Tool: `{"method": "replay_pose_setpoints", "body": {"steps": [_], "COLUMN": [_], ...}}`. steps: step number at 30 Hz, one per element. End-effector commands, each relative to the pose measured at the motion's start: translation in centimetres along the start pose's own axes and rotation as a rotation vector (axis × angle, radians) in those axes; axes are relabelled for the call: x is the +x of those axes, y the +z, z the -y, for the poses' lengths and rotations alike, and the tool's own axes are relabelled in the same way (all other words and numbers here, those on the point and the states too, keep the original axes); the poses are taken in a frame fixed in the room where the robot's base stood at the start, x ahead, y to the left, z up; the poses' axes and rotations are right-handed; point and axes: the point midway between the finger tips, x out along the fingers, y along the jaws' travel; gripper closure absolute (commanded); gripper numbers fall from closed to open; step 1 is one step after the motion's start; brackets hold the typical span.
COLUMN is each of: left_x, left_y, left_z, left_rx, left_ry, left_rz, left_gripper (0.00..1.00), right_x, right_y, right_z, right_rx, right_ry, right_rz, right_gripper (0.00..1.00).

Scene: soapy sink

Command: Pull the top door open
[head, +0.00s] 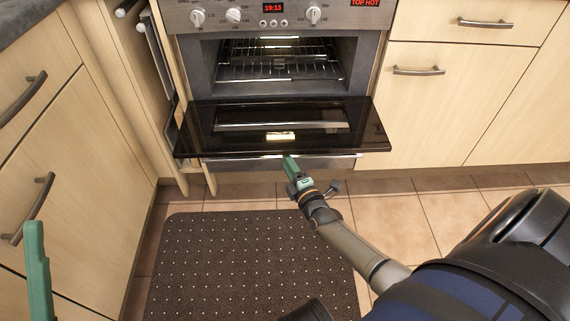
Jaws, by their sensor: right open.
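The oven door (250,115), dark glass, is folded down and stands open in front of the oven cavity (285,62). Its handle (225,162) is a metal bar along the near edge. My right gripper (289,163), green, is at the middle of that near edge, its tip overlapping the edge and handle. It is open; whether it touches the door cannot be told. Part of my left gripper (38,270), also green, shows at the lower left, well away from the door; its jaws cannot be judged.
Wire racks (280,72) are inside the oven. The control panel (265,15) is above it. A narrow pull-out unit (150,50) is ajar on the left. Wooden cabinets (440,110) flank the oven. A dark dotted mat (245,255) lies on the tiled floor.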

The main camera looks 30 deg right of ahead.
Motion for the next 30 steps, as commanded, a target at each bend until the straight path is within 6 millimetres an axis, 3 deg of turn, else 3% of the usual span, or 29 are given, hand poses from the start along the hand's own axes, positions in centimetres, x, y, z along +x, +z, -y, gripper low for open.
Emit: {"method": "replay_pose_setpoints", "body": {"steps": [12,24,30], "left_x": [-0.30,-0.28,-0.27], "left_y": [0.36,0.36,0.36], "left_z": [-0.23,-0.21,-0.17], "left_rx": [0.003,0.001,0.000], "left_ry": [0.003,-0.001,-0.004], "left_rz": [0.004,0.004,0.004], "left_gripper": [0.50,0.50,0.50], "right_x": [1.01,0.98,0.98], "right_y": [0.00,0.00,-0.01], "right_z": [-0.05,-0.03,-0.03], "right_rx": [0.000,0.001,0.001], "right_ry": [-0.001,-0.001,0.000], "right_rz": [0.000,0.000,0.000], "right_gripper": [0.55,0.99,1.00]}}
